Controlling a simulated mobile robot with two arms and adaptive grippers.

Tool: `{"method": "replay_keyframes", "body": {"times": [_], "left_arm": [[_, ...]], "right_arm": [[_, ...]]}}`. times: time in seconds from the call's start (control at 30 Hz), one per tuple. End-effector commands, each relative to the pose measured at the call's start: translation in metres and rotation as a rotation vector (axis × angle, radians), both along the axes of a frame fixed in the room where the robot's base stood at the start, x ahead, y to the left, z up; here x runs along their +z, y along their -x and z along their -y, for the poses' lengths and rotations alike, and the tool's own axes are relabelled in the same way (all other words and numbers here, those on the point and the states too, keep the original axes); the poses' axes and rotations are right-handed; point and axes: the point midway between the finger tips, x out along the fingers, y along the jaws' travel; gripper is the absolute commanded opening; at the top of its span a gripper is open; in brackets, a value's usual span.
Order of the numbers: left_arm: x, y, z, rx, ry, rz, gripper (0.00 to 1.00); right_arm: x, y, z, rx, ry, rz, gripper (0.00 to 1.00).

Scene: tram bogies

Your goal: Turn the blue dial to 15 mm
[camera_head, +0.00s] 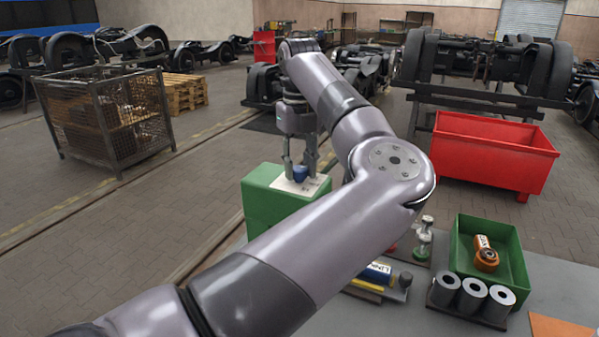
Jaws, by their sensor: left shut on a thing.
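The blue dial (300,173) sits on a pale plate (313,187) on top of a green block (262,204). My left gripper (299,172) points straight down over the plate. Its two fingers stand on either side of the dial and are shut on it. The dial's scale and any marks are too small to read, so its setting cannot be told. My left arm crosses the middle of the view and hides part of the block's right side. My right gripper is not in view.
A grey table holds a green tray (462,262) with an orange part (486,258), several grey cylinders (472,297) and a small glass jar (424,240). A red bin (480,150) stands behind. A wire-mesh crate (108,115) is at the left. Open floor lies left of the block.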

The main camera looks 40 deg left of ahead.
Motion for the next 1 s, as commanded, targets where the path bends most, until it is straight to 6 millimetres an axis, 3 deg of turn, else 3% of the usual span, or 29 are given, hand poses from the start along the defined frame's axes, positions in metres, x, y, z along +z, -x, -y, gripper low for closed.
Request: {"method": "replay_keyframes", "body": {"times": [1.0], "left_arm": [[0.000,-0.001,-0.001,-0.966,-0.005,0.005,0.01]], "right_arm": [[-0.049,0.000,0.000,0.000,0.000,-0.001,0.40]]}}
